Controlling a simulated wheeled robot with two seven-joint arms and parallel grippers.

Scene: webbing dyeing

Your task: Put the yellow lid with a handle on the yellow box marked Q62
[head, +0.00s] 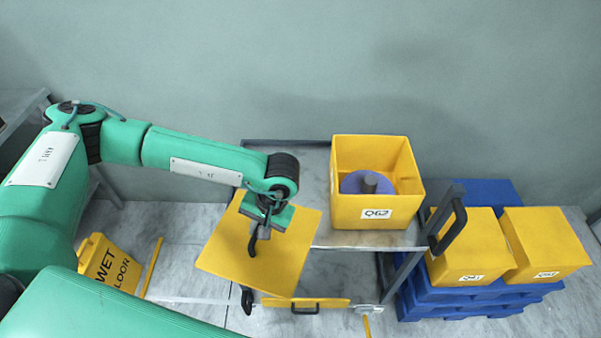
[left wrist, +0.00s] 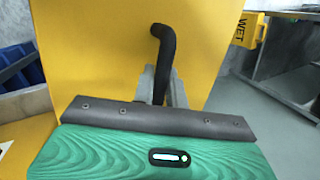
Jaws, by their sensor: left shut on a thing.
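The yellow lid (head: 240,250) hangs from my left gripper (head: 262,228), tilted, in front of the metal cart and left of the box. My left gripper is shut on the lid's black handle, which shows in the left wrist view (left wrist: 165,55) between the fingers. The yellow box marked Q62 (head: 360,208) stands upright and open on the cart top. A purple-blue roll with a dark core (head: 368,184) sits inside it. The lid is apart from the box. My right gripper is not in view.
The metal cart (head: 345,238) has a black push handle (head: 448,228) at its right. Two closed yellow boxes (head: 470,250) (head: 545,245) stand on blue pallets (head: 470,300). A yellow wet-floor sign (head: 108,265) stands left. Another yellow panel with a black handle (head: 325,302) shows low down.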

